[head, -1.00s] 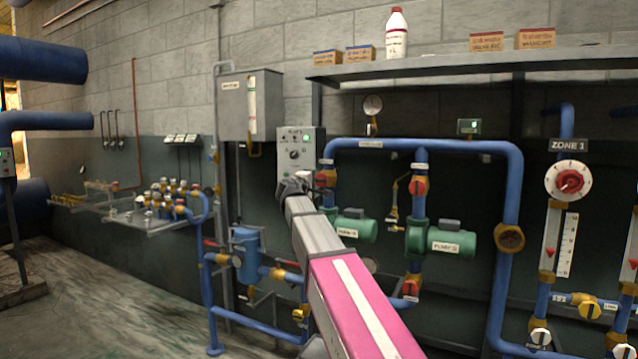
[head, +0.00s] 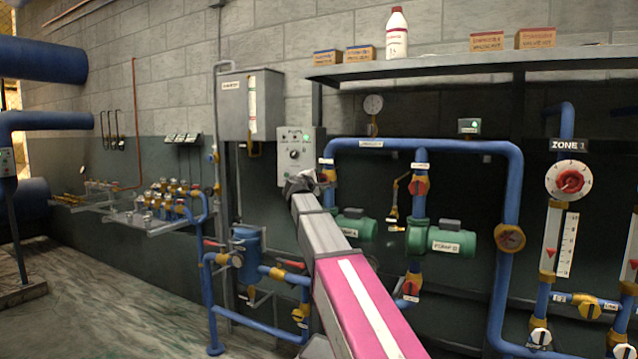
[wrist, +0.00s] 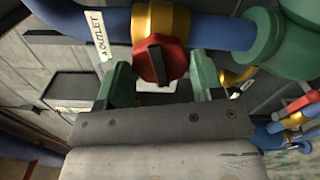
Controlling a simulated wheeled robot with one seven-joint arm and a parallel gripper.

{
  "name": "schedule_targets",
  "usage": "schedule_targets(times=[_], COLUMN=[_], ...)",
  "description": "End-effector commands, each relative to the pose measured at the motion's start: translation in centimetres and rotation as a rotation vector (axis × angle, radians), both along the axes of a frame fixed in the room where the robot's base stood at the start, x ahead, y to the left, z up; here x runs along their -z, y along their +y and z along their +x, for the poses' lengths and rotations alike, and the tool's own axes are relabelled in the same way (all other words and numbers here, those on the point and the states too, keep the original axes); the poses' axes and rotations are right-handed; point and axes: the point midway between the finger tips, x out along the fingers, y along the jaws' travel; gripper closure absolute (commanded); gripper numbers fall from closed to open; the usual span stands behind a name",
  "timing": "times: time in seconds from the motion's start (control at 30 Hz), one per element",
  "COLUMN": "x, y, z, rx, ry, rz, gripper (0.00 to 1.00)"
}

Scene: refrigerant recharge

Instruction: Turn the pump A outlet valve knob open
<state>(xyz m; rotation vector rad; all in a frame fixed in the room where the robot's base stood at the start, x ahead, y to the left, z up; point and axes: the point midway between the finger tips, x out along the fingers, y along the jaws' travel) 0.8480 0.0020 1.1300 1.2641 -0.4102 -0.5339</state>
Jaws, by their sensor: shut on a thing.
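The pump A outlet valve knob (wrist: 160,61) is red with a dark stripe and sits on a brass valve body (wrist: 158,20) in a blue pipe. A white tag (wrist: 97,30) beside it reads OUTLET. My gripper (wrist: 160,78) has its green fingers on both sides of the knob and is shut on it. In the head view my gripper (head: 303,183) is at the valve on the vertical pipe above the green pump A (head: 355,225). There the knob is mostly hidden by my gripper.
A grey control panel (head: 295,155) with a green light is just left of the valve. Pump B (head: 440,240) and its red-handled valve (head: 420,186) stand to the right. A blue pipe (head: 380,144) runs overhead.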

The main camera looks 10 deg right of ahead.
Motion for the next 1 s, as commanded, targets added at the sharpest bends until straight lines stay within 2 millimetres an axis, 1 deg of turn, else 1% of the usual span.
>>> schedule_targets(times=[0.1,0.2,0.53,0.8,1.0], x=[0.1,0.1,0.15,0.18,0.2], y=[-0.01,0.0,-0.01,-0.02,-0.02], z=[-0.18,-0.19,-0.25,-0.29,-0.31], rx=[0.001,0.001,0.001,0.002,0.002], ry=[0.057,0.079,0.091,0.249,0.311], rz=[-0.077,-0.106,-0.122,-0.338,-0.423], gripper=[0.67,0.67,0.67,0.67,0.67])
